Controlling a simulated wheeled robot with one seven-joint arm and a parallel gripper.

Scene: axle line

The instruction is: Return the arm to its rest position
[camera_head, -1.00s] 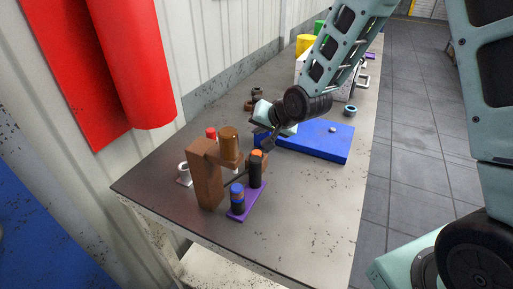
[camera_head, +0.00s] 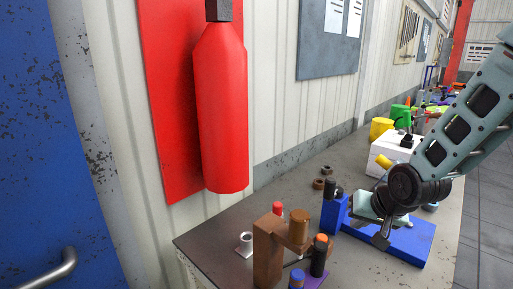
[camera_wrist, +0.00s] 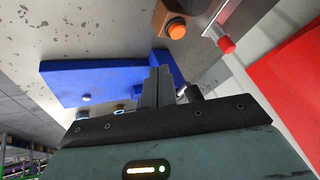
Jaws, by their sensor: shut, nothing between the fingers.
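My gripper (camera_head: 381,240) hangs over the bench at the end of my arm, in front of the blue fixture's base. Its fingers (camera_wrist: 157,82) are together and empty in the wrist view. The blue fixture (camera_head: 412,243) is a flat plate with an upright block at its left end; the plate also shows in the wrist view (camera_wrist: 75,82). My gripper hides part of the plate. I cannot tell whether the fingers touch it. My arm slants up to the right in the head view.
A brown press-like stand (camera_head: 267,245) is at the front of the bench (camera_head: 215,242), near a black peg with an orange top (camera_head: 319,258). A red-topped part (camera_head: 278,208) stands behind it. A white box (camera_head: 392,150) is farther back. A red cylinder (camera_head: 220,110) hangs on the wall.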

